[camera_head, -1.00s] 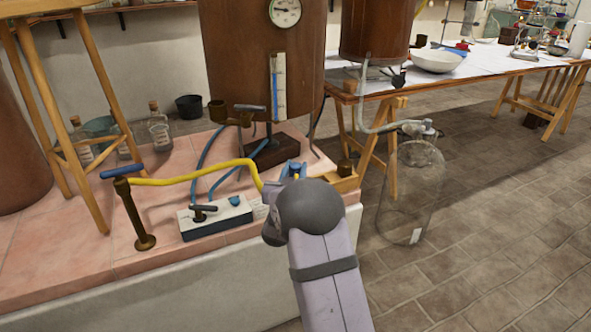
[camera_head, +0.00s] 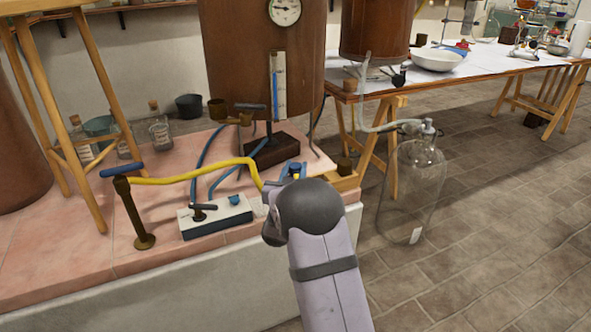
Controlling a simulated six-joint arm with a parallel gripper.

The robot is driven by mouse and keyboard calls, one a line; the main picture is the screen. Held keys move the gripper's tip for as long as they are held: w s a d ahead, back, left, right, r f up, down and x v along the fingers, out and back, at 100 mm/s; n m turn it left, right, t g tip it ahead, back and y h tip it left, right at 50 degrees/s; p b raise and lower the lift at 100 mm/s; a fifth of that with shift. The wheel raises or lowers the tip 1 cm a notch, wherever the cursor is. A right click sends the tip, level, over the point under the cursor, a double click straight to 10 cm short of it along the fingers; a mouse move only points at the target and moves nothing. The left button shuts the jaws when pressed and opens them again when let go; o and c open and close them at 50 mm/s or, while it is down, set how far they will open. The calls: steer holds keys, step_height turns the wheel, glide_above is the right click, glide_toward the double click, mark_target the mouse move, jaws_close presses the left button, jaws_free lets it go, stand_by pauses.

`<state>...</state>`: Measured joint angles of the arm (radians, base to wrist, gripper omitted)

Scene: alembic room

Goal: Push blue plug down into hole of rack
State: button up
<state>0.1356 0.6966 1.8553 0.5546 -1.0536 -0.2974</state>
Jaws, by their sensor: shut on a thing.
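My gripper (camera_head: 283,178) is at the right end of the pink tiled bench, mostly hidden behind my grey wrist. It is shut on the blue plug (camera_head: 295,168), of which only a small blue part shows above the wrist. The wooden rack (camera_head: 346,182) lies at the bench's right edge, directly behind and right of my gripper, with a dark brown stopper (camera_head: 345,166) standing on it. The hole and the plug's lower end are hidden, so I cannot tell how far the plug sits in the rack.
A white and blue box (camera_head: 216,217) with a black valve handle stands left of my gripper. A yellow hose (camera_head: 195,175) runs from a brass post (camera_head: 133,215) toward the gripper. Blue tubes and a copper vessel (camera_head: 262,55) are behind. A glass carboy (camera_head: 412,190) stands right.

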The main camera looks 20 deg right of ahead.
steer(key=shift+f+b, duration=1)
steer(key=shift+f, duration=0.35)
stand_by(3.1)
steer(key=o, duration=1.3)
steer(key=shift+c, duration=0.2)
steer(key=shift+s, duration=0.1)
steer(key=p+v, duration=0.1)
steer(key=v, duration=0.6)
steer(key=shift+a+r, duration=0.15)
